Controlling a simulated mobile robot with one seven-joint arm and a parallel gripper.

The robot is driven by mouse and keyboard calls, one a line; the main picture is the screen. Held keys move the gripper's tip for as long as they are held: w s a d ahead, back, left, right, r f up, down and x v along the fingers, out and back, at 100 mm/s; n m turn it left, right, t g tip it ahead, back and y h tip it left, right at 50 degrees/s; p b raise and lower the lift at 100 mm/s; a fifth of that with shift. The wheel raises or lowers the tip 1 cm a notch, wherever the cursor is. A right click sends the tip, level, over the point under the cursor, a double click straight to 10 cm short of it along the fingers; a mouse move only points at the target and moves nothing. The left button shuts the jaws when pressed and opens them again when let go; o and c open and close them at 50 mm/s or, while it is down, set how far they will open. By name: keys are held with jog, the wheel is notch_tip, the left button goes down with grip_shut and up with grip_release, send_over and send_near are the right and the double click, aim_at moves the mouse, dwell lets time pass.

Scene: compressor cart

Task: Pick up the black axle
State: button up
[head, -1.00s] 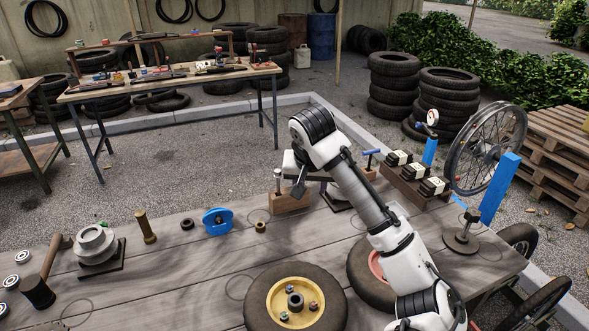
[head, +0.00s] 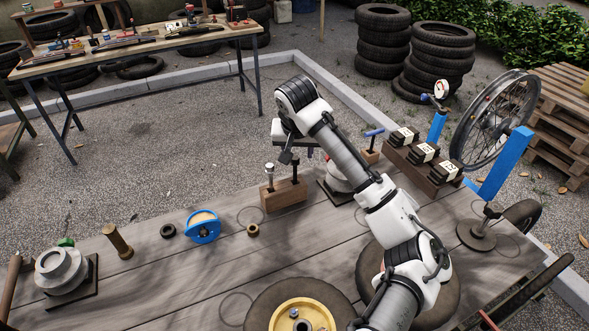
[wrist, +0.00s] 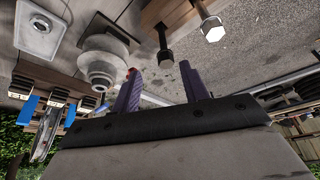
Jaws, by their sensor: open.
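The black axle (head: 295,168) stands upright in a wooden block (head: 285,195), beside a second axle with a pale metal head (head: 269,173). In the wrist view the black axle (wrist: 164,50) shows its dark head just beyond the finger tips, and the pale hex-headed one (wrist: 212,29) is to its right. My gripper (head: 287,155) is above and just behind the block in the head view, close to the black axle. Its purple fingers (wrist: 160,75) are apart with nothing between them. Whether a finger touches the axle cannot be told.
A grey stepped hub (wrist: 103,60) on a dark plate is near my gripper. A rack of black boxes (head: 422,160) and a spoked wheel on a blue stand (head: 497,120) are to the right. A blue spool (head: 203,227) and brass pieces lie left. Tyres occupy the front.

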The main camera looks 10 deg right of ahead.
aim_at(295, 166)
jog(key=x, duration=0.3)
jog(key=shift+w+f, duration=0.1)
jog(key=shift+a+p+x, duration=0.2)
jog(key=shift+p+x, duration=0.5)
jog(key=shift+x, duration=0.65)
jog(key=shift+a+p+x, duration=0.2)
jog(key=shift+p+x, duration=0.45)
jog(key=shift+x, duration=0.7)
jog(key=shift+f, duration=0.1)
jog(key=shift+c, duration=0.2)
grip_shut()
